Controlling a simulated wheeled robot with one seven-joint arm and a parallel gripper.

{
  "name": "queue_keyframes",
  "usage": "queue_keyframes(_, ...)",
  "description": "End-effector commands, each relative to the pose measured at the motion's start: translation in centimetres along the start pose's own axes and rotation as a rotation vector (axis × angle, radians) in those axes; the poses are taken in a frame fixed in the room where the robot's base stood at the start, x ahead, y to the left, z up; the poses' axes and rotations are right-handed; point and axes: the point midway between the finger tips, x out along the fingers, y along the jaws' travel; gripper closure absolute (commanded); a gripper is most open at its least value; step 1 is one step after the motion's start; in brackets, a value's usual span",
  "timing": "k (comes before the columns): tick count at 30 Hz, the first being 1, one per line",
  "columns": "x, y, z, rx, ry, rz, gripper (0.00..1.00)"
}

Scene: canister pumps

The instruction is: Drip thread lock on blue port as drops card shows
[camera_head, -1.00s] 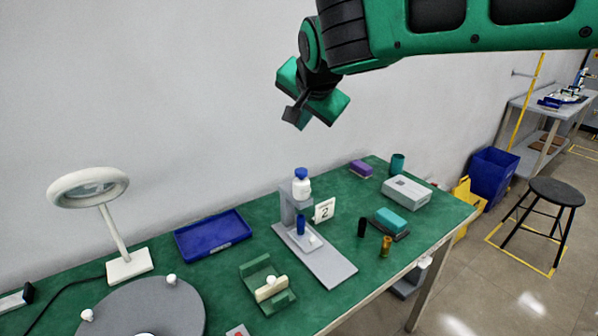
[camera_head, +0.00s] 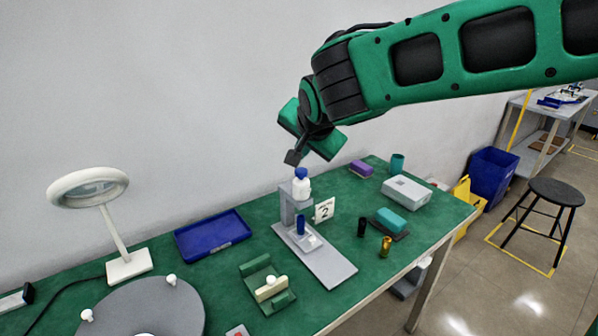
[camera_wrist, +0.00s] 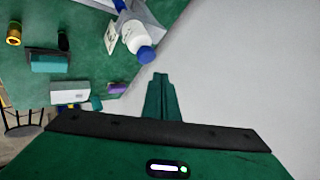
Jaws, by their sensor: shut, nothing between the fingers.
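A grey dispenser stand (camera_head: 321,262) is on the green bench. A white bottle (camera_head: 303,188) with a blue cap sits upright on top of it; it also shows in the wrist view (camera_wrist: 138,40). Below the bottle stands a blue upright cylinder (camera_head: 300,224), perhaps the blue port, with a small white knob (camera_head: 313,241) in front. A white card reading "2" (camera_head: 324,210) is fixed beside the stand. My gripper (camera_head: 292,158) is shut and empty, just above and left of the bottle cap. Its closed fingers also show in the wrist view (camera_wrist: 160,77), apart from the bottle.
A magnifier lamp (camera_head: 127,265), a blue tray (camera_head: 213,238) and a green cradle with a cream part (camera_head: 269,288) lie to the left. Black (camera_head: 362,227) and amber (camera_head: 386,246) cylinders, a teal sponge (camera_head: 391,221) and a grey box (camera_head: 406,191) stand to the right.

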Motion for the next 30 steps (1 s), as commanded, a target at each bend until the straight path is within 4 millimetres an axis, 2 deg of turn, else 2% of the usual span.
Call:
queue_keyframes(8, 1.02, 0.76, 0.78, 0.0, 0.0, 0.0, 1.0)
queue_keyframes(30, 1.06, 0.77, 0.78, 0.0, 0.0, -0.001, 1.0)
